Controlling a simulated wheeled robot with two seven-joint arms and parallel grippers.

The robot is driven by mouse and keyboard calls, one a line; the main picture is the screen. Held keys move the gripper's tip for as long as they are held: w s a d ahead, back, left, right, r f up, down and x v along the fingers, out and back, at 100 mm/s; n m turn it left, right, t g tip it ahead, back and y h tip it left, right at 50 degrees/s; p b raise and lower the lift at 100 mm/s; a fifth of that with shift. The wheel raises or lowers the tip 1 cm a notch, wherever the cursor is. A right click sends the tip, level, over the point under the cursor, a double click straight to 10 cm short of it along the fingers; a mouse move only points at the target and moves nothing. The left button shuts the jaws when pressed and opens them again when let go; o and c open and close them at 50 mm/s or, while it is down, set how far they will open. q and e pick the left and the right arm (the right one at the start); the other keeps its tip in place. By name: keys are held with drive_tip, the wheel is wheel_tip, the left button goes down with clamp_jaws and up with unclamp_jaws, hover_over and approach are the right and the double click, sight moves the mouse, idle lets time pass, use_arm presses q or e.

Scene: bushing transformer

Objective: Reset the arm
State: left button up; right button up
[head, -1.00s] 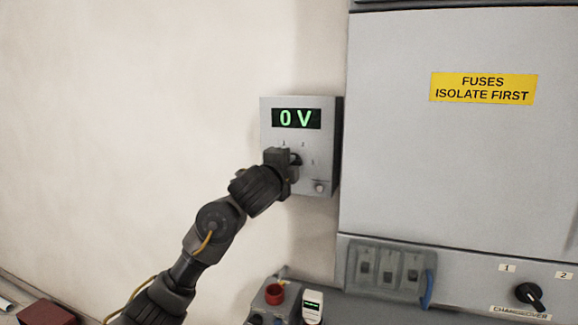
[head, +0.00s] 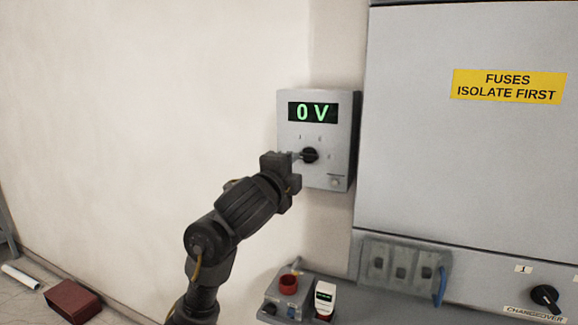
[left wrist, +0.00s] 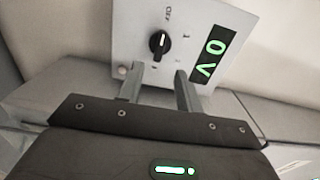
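My left gripper (head: 294,160) is in front of a grey meter box (head: 286,135) on the wall. In the left wrist view the two fingers of the left gripper (left wrist: 158,84) are apart with nothing between them. The box's black rotary knob (head: 310,155) stands clear of the fingertips; it also shows just beyond them in the left wrist view (left wrist: 159,44). The green display (head: 312,112) reads 0 V. My right gripper is in neither view.
A large grey cabinet (head: 440,160) with a yellow fuse label (head: 508,87) stands right of the box. Below are a fuse block (head: 402,265), a changeover switch (head: 545,296) and a small white tester (head: 325,297). A red block (head: 73,300) lies lower left. The wall at left is bare.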

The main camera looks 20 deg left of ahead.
use_arm(q)
drive_tip(key=shift+s+a+p, duration=0.1)
drive_tip(key=shift+s+p, duration=0.2)
drive_tip(key=shift+s, duration=0.65)
